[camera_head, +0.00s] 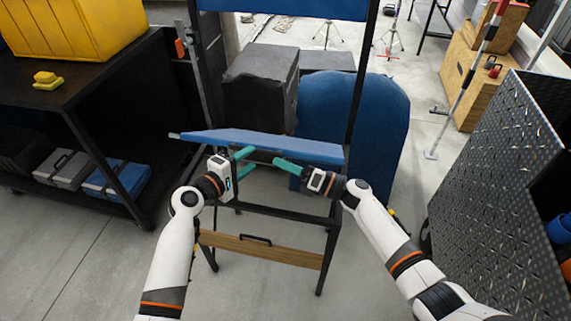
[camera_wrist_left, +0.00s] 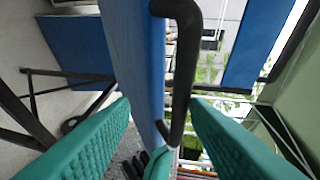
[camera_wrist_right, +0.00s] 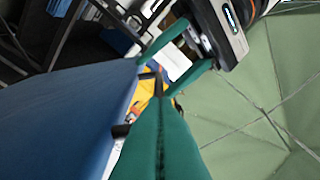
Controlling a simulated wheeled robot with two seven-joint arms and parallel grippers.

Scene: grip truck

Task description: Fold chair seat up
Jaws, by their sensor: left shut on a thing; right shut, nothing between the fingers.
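The chair's blue seat (camera_head: 265,141) is a thin panel, seen nearly edge-on in the head view and lying roughly level in the black frame. My left gripper (camera_head: 245,160) is at its front edge. My right gripper (camera_head: 277,162) is shut and empty just under the seat's front edge, close to the left fingers. In the right wrist view the blue seat (camera_wrist_right: 65,120) lies left of its closed fingers (camera_wrist_right: 160,115).
The blue backrest (camera_head: 285,9) is above. A wooden bar (camera_head: 262,251) with a black handle crosses the lower frame. A dark workbench (camera_head: 90,90) with a yellow crate (camera_head: 70,30) stands left, a metal-plate cabinet (camera_head: 490,165) right. A blue rounded object (camera_head: 375,115) is behind.

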